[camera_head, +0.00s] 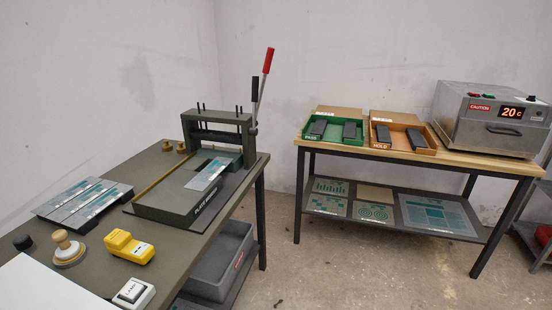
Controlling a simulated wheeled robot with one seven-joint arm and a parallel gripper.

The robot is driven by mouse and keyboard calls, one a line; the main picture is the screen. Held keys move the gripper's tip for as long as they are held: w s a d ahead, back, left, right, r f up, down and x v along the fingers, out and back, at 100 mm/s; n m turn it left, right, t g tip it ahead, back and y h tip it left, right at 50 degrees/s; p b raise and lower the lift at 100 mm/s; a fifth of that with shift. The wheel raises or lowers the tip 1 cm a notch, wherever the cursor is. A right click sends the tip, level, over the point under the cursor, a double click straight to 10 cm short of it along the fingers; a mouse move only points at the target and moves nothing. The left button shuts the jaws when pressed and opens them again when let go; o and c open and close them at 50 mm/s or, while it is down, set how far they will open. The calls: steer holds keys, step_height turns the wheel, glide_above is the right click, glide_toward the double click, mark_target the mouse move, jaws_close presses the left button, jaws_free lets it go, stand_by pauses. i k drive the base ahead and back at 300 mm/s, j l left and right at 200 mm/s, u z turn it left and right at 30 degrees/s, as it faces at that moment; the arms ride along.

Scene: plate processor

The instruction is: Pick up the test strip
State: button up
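Several flat grey strips with teal print lie side by side on a dark rack (50,217) at the left of the near table; one strip (84,202) lies in the middle of them. A similar grey and teal piece (208,174) lies on the bed of the plate bender (170,204), partly under its crossbar. I cannot tell from labels which piece is the test strip. My gripper is not in view.
On the near table (130,178) stand a yellow device (128,247), a wooden-knobbed tool (68,248) and a white switch box (133,293). Across the floor gap, a bench holds green (333,143) and orange (402,152) trays and an oven (490,118) reading 20 C.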

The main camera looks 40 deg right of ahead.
mark_target(200, 182)
steer(key=z, duration=0.6)
steer(key=i+j+z, duration=0.2)
steer(key=z, duration=0.25)
steer(key=i+j+z, duration=0.25)
steer(key=z, duration=0.25)
steer(key=i+j, duration=0.15)
steer(key=j, duration=0.2)
steer(key=i+j+z, duration=0.1)
steer(key=j, duration=0.25)
steer(key=i+j+z, duration=0.1)
steer(key=i+j, duration=0.3)
steer(key=j, duration=0.35)
